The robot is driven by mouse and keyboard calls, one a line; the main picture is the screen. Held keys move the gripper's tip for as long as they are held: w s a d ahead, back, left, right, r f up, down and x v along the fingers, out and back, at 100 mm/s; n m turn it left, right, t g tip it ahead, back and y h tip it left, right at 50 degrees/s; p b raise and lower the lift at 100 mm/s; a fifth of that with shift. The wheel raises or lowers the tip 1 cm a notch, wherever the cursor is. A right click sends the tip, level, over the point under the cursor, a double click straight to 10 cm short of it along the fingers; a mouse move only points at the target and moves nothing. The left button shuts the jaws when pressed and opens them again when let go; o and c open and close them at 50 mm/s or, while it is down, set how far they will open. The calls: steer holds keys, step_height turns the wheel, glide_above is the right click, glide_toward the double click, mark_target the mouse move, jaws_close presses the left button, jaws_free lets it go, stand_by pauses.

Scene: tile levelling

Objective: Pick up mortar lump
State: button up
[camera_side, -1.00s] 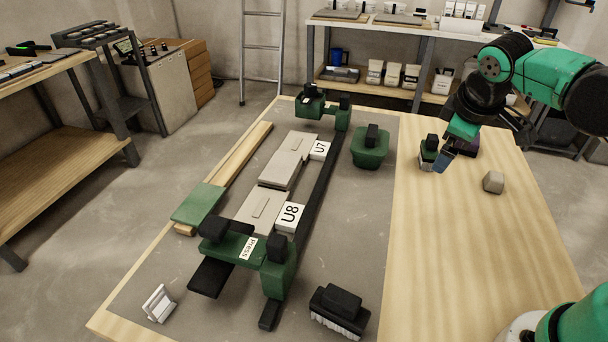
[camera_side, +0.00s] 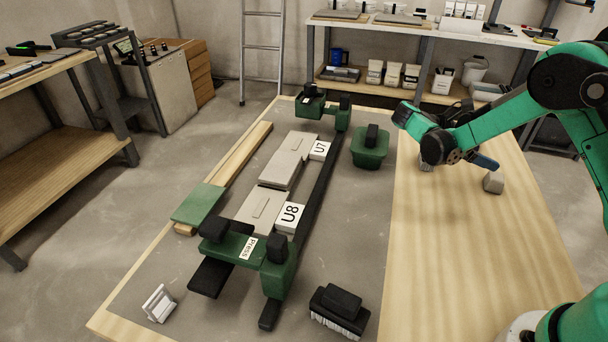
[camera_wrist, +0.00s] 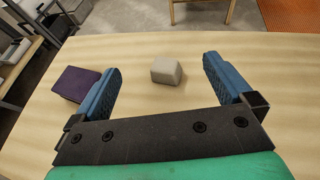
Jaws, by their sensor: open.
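The mortar lump (camera_side: 493,182) is a small grey-beige block with rounded edges. It lies on the bare wooden part of the table, right of the grey mat. In the wrist view the lump (camera_wrist: 166,71) lies ahead of my gripper (camera_wrist: 160,84), between the lines of its two blue fingers and apart from both. My gripper is open and empty. In the side view one blue fingertip of my gripper (camera_side: 484,162) shows just above and left of the lump; the other finger is mostly hidden behind my arm.
A dark purple block (camera_wrist: 77,84) lies left of my left finger in the wrist view. A green tub with a black handle (camera_side: 370,147), the green press frame (camera_side: 277,270) and a black brush (camera_side: 340,310) stand on the mat. The wood in front of the lump is clear.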

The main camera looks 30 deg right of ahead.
mark_target(491, 176)
steer(key=f, duration=0.4)
steer(key=shift+s+d+f, duration=0.2)
steer(key=shift+d+f, duration=0.15)
steer(key=x, duration=0.6)
steer(key=shift+s+d+f, duration=0.1)
steer(key=shift+s+d, duration=0.05)
steer(key=shift+d, duration=0.1)
steer(key=c, duration=1.4)
